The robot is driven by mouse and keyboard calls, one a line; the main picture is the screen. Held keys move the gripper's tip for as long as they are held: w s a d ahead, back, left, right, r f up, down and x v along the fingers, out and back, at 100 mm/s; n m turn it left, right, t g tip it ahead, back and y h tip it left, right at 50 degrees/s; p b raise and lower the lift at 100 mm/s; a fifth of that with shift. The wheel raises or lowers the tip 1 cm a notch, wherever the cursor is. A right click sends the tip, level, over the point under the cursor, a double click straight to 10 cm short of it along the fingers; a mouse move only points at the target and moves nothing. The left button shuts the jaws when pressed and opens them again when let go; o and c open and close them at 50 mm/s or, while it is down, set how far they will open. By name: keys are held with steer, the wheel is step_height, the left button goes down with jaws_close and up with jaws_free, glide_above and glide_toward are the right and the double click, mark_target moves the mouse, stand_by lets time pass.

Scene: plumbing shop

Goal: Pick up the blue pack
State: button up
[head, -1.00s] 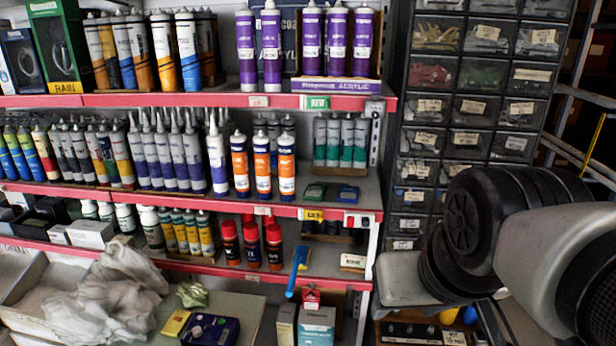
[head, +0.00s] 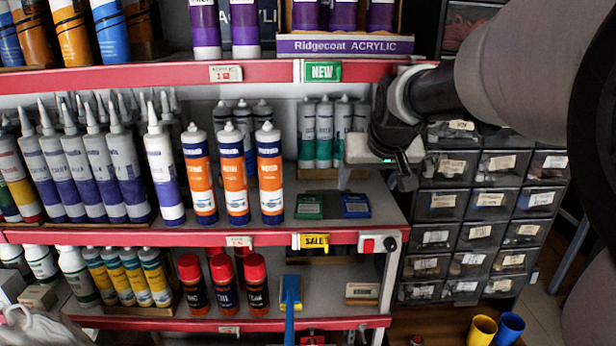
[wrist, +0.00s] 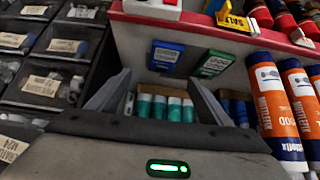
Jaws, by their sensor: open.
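The blue pack (head: 355,206) lies flat on the middle shelf near its right end, just right of a similar green pack (head: 309,206). In the wrist view the blue pack (wrist: 166,55) shows beyond the fingertips, roughly between them, with the green pack (wrist: 214,63) to its right. My gripper (wrist: 158,88) is open with nothing between its fingers. In the head view my gripper (head: 388,150) is above and slightly right of the blue pack, apart from it.
Teal-labelled tubes (head: 323,135) stand behind the packs. Orange-and-blue tubes (head: 232,170) stand to the left. The upper shelf edge (head: 190,75) runs above. A drawer cabinet (head: 480,210) stands to the right.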

mark_target(356, 203)
steer(key=x, duration=0.4)
steer(key=shift+s, duration=0.1)
steer(key=x, duration=0.4)
steer(key=shift+s+a+f, duration=0.1)
steer(key=shift+a+f, duration=0.25)
steer(key=shift+a, duration=0.05)
steer(key=shift+w+f, duration=0.3)
steer(key=c, duration=1.1)
